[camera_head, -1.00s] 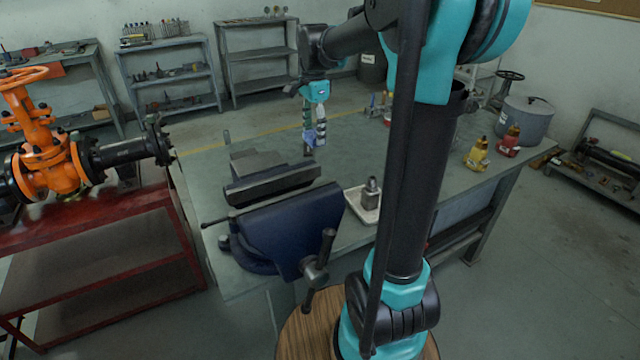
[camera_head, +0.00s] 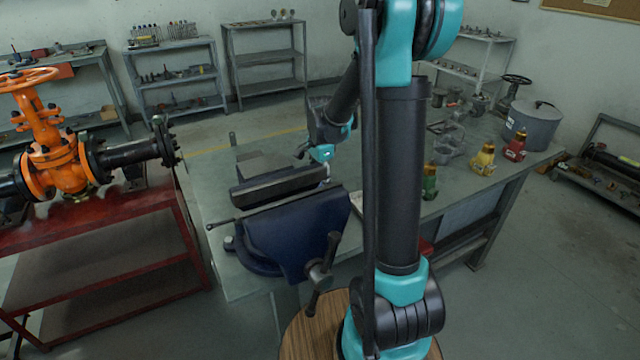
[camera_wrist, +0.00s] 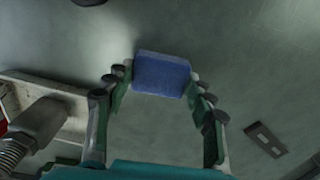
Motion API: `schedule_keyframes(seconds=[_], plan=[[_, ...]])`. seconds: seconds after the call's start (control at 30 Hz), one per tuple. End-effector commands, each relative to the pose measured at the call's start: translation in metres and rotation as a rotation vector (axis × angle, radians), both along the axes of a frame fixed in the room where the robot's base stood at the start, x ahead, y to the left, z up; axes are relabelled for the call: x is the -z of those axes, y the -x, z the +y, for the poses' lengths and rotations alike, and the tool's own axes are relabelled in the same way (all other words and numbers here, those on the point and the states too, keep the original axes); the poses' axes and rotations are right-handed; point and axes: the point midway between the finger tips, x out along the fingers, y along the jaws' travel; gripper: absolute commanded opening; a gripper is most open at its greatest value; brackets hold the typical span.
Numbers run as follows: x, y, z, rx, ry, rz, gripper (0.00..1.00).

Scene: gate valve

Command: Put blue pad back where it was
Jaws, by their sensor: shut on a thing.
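The blue pad (camera_wrist: 161,75) is a small blue block held between my gripper's fingertips (camera_wrist: 160,80) in the wrist view. The gripper is shut on it, with a finger on each side. The grey bench top shows behind the pad; I cannot tell how far below it lies. In the head view my gripper (camera_head: 324,168) is low over the bench, just behind the vise's right side. The vise hides its fingertips and the pad there.
The dark blue vise (camera_head: 290,235) stands at the bench's front left. A pale tray (camera_wrist: 65,98) with a metal part (camera_wrist: 36,125) lies left of the gripper in the wrist view. Green (camera_head: 429,182), yellow (camera_head: 482,160) and red (camera_head: 514,146) bottles stand to the right on the bench (camera_head: 215,190).

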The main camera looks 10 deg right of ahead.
Motion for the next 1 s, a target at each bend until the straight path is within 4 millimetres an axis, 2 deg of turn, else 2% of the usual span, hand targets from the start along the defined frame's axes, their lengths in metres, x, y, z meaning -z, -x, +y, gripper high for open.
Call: schedule_keyframes(seconds=[0.43,0.47,0.6,1.0], plan=[[0.0085,0.0,0.0,0.0,0.0,0.0,0.23],[0.008,0.0001,0.0,0.0,0.0,0.0,0.58],[0.0078,0.0001,0.0,0.0,0.0,0.0,0.75],[0.0023,0.0003,0.0,0.0,0.0,0.0,0.75]])
